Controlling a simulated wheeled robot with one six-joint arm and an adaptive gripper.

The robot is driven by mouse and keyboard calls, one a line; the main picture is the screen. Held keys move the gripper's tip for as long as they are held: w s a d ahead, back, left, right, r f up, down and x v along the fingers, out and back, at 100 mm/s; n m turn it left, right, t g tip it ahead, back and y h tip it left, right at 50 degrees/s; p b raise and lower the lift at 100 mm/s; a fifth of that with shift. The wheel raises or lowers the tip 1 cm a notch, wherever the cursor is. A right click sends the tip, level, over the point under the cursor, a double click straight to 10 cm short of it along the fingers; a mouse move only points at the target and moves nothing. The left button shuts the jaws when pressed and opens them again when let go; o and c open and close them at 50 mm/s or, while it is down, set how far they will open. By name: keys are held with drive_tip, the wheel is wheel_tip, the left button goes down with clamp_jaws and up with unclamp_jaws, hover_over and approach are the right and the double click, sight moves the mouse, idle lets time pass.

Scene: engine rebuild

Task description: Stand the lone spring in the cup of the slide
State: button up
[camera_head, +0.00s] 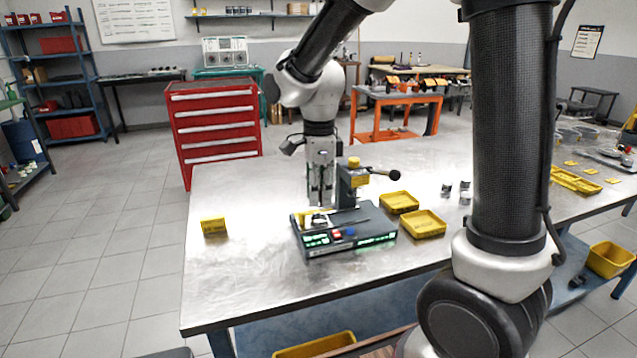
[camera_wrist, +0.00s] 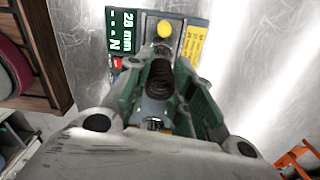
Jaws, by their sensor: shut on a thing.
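The bench device (camera_head: 345,239) is a dark spring tester with a post, a yellow-topped column, a side lever with a black knob and a lit front panel. My gripper (camera_head: 320,199) points down over the device's left part, just left of its post. In the wrist view, a dark coiled spring (camera_wrist: 159,75) sits between the green finger pads of my gripper (camera_wrist: 164,84), and the gripper is shut on it. The device's display (camera_wrist: 122,32) reads 28 mm there. The slide's cup is not clearly visible, and I cannot tell whether the spring touches it.
Two yellow trays (camera_head: 399,202) (camera_head: 423,224) stand right of the device. Small dark cylinders (camera_head: 465,192) stand further right.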

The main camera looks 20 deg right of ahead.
drive_tip(key=shift+f, duration=1.95)
drive_tip(key=o, duration=1.1)
drive_tip(key=shift+c, duration=0.2)
wheel_tip(320, 180, up, 12)
